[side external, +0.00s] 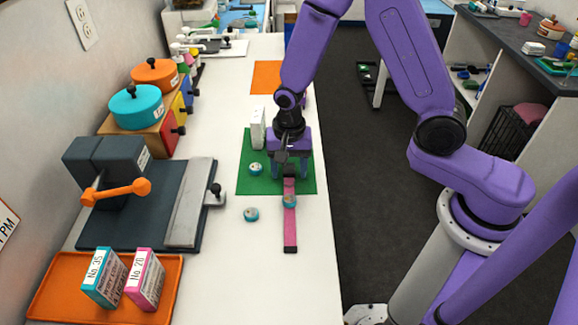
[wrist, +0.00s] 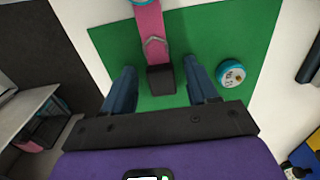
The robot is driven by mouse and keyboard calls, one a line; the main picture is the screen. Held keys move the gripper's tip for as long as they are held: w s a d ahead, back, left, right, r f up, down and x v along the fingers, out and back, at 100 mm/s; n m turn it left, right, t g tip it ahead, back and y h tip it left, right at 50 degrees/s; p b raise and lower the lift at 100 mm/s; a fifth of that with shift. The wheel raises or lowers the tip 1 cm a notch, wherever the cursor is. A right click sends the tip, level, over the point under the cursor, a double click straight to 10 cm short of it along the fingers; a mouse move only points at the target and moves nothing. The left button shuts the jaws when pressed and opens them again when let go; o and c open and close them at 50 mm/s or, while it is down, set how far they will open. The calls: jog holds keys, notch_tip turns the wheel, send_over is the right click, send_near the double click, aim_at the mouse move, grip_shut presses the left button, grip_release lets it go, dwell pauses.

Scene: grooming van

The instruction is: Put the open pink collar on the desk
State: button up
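The pink collar (side external: 290,235) lies open and straight, partly on the green mat (side external: 245,185) and partly on the bare white desk (side external: 230,270). A teal round piece (side external: 289,201) sits on it. In the wrist view the collar (wrist: 152,38) ends in a black buckle-like block (wrist: 160,79). My gripper (side external: 289,172) is low over the mat at this far end. The wrist view shows my gripper (wrist: 160,85) open, one finger on each side of the black end, with gaps between. Whether the collar's end touches the mat is unclear.
Teal round pieces lie on the mat (side external: 256,169) and on the desk (side external: 251,214). A white upright block (side external: 257,128) stands by the mat's far left. A dark vise-like device (side external: 140,205) and orange tray (side external: 60,290) are left. The front desk is clear.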

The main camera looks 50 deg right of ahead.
jog(key=shift+r, duration=0.1)
notch_tip(320, 180, up, 12)
dwell(0.6)
jog(key=shift+s+r, duration=0.1)
jog(key=s+d+r+n, duration=0.1)
jog(key=s+d+n, duration=0.2)
jog(key=s+n, duration=0.7)
jog(key=s+d+r+n, duration=0.2)
jog(key=s+d+n, duration=0.1)
jog(key=s+n, duration=0.8)
jog(key=shift+s+d+r+n, duration=0.25)
jog(key=shift+s+n, duration=0.05)
jog(key=shift+s, duration=0.5)
